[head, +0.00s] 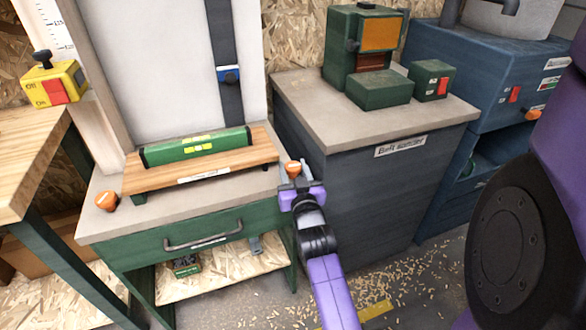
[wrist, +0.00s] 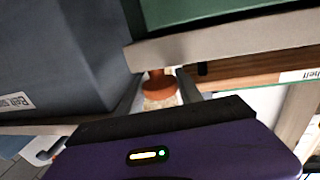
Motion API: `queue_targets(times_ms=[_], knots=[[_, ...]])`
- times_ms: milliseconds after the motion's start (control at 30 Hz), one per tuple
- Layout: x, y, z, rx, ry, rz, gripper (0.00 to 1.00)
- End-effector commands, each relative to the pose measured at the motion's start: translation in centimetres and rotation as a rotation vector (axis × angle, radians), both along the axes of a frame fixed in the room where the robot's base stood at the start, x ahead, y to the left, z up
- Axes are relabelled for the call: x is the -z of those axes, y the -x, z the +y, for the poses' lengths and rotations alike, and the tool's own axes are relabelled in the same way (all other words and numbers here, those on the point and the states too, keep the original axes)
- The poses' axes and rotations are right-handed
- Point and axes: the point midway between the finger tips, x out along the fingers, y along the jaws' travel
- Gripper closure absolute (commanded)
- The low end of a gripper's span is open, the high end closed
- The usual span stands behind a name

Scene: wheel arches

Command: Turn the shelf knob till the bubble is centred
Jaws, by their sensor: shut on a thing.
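The wooden shelf (head: 262,152) stands on a green drawer cabinet, with a green spirit level (head: 165,153) lying on it. The level's yellow vial (head: 198,144) faces up; its bubble is too small to place. An orange knob (head: 293,168) is at the shelf's right end. My gripper (head: 293,180) is shut on this knob. In the wrist view the orange knob (wrist: 159,84) sits between the two dark fingers of my gripper (wrist: 160,92). A second orange knob (head: 106,201) is at the cabinet's front left, away from my gripper.
The cabinet's drawer handle (head: 203,243) sticks out below the shelf. A dark grey cabinet (head: 360,200) labelled as a belt sander stands close on the right. A yellow switch box (head: 54,84) is at upper left. The floor has scattered shavings.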

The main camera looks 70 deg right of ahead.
Motion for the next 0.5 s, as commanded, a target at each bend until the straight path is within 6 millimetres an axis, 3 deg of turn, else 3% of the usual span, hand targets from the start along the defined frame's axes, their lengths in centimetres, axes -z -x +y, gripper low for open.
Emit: queue_targets(times_ms=[500], knots=[[0.75,0.29,0.15,0.079,-0.008,0.006,0.98]])
